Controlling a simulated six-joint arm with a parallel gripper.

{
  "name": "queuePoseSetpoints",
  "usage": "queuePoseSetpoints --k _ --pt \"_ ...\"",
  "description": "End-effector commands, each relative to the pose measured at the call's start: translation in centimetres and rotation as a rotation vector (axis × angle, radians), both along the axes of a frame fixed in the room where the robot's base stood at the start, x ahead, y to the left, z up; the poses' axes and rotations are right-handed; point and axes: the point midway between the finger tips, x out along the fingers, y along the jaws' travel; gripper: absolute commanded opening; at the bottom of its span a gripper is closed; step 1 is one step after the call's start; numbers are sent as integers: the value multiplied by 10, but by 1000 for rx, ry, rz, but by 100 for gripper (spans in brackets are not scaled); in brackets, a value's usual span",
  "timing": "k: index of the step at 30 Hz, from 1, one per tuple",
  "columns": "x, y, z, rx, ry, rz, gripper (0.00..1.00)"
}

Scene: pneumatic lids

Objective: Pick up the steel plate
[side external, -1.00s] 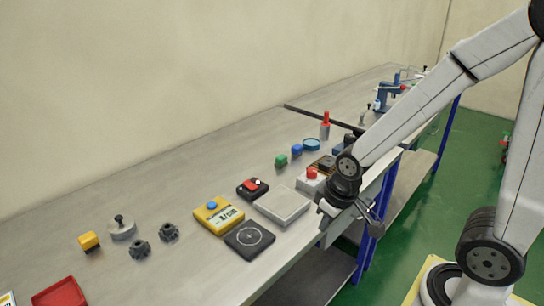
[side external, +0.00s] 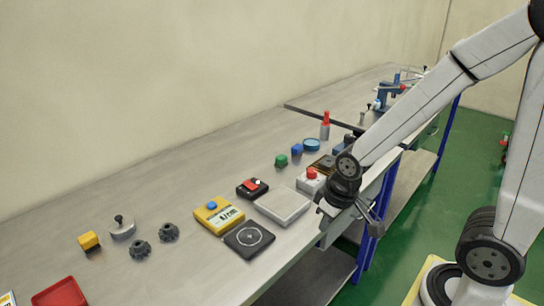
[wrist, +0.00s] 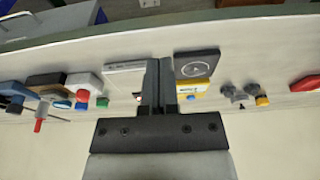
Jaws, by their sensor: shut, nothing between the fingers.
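A flat light grey square plate, which looks like the steel plate (side external: 283,206), lies on the workbench near its front edge. In the wrist view the plate (wrist: 124,78) shows just left of my fingers. My gripper (side external: 377,229) is to the right of the plate, past the bench's front edge and apart from it. In the wrist view my gripper (wrist: 158,62) has its fingers together with nothing between them.
A black pad with a circle (side external: 249,240) and a yellow meter (side external: 219,215) lie left of the plate. A black-and-red device (side external: 252,188) is behind it. A grey box with a red button (side external: 311,180) stands to its right. Bare bench (side external: 150,195) lies at the back left.

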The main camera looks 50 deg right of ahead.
Motion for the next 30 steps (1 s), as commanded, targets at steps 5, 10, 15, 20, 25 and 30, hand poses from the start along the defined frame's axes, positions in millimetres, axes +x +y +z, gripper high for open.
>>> queuePoseSetpoints --k 5,10,15,20,25,30 --pt "0 0 0 0 0 0 0" --pt "0 0 0 0 0 0 22" --pt "0 0 0 0 0 0 76" --pt "0 0 0 0 0 0 100" --pt "0 0 0 0 0 2 100" --pt "9 -4 2 -13 3 36 100"
